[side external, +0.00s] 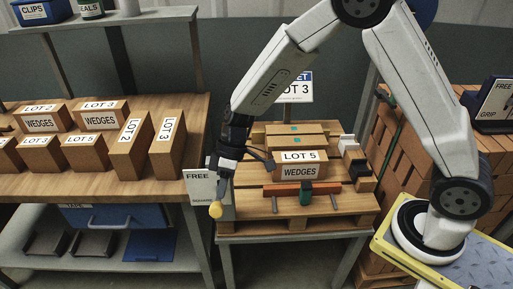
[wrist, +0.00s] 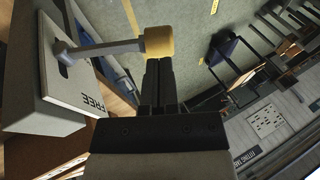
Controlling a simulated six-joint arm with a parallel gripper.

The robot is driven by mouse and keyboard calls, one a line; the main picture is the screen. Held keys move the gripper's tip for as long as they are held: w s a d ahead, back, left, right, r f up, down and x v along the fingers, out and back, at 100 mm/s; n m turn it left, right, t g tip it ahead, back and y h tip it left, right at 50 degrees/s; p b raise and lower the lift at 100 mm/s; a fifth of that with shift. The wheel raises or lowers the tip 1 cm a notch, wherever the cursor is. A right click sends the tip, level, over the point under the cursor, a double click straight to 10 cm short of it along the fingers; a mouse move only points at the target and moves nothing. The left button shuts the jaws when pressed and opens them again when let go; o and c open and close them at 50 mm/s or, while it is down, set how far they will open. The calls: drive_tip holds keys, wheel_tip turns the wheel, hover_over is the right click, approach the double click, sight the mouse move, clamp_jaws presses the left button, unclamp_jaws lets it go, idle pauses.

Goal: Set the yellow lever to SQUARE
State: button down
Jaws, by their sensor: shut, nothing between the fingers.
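The lever's round yellow knob (side external: 215,209) shows at the lower left of the low pallet table, in front of a pale plate (side external: 198,178) marked FREE. A smaller second word lower on the plate is too small to read surely. In the wrist view, a grey lever arm (wrist: 100,48) runs from its pivot on the FREE plate (wrist: 60,75) to the yellow knob (wrist: 159,42). My gripper (wrist: 160,65) is shut and empty, its fingertips right at the knob's edge. I cannot tell whether they touch. In the side view my gripper (side external: 218,190) points down just above the knob.
Boxes marked LOT 5 WEDGES (side external: 300,170) lie on the pallet table, right of my gripper, with a red and green clamp bar (side external: 302,189) in front. A wooden bench (side external: 110,190) with several lot boxes stands left. Brick stacks (side external: 400,150) are at right.

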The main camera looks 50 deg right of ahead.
sight(221, 206)
drive_tip(key=shift+x, duration=0.85)
drive_tip(key=shift+s+a+f+t+h, duration=0.3)
drive_tip(key=shift+f+t+h, duration=0.05)
drive_tip(key=shift+f, duration=0.1)
drive_tip(key=shift+s+a+f+t+h, duration=0.25)
drive_tip(key=shift+f+t+h, duration=0.1)
drive_tip(key=shift+f, duration=0.05)
drive_tip(key=f, duration=0.1)
drive_tip(key=t+h, duration=0.1)
drive_tip(key=s+a+f, duration=0.1)
drive_tip(key=shift+f+n+t+h, duration=0.3)
wheel_tip(221, 206, down, 7)
drive_tip(key=t+h, duration=0.3)
drive_tip(key=shift+s, duration=0.3)
drive_tip(key=shift+a+n, duration=0.1)
drive_tip(key=shift+n, duration=0.2)
drive_tip(key=shift+r, duration=0.1)
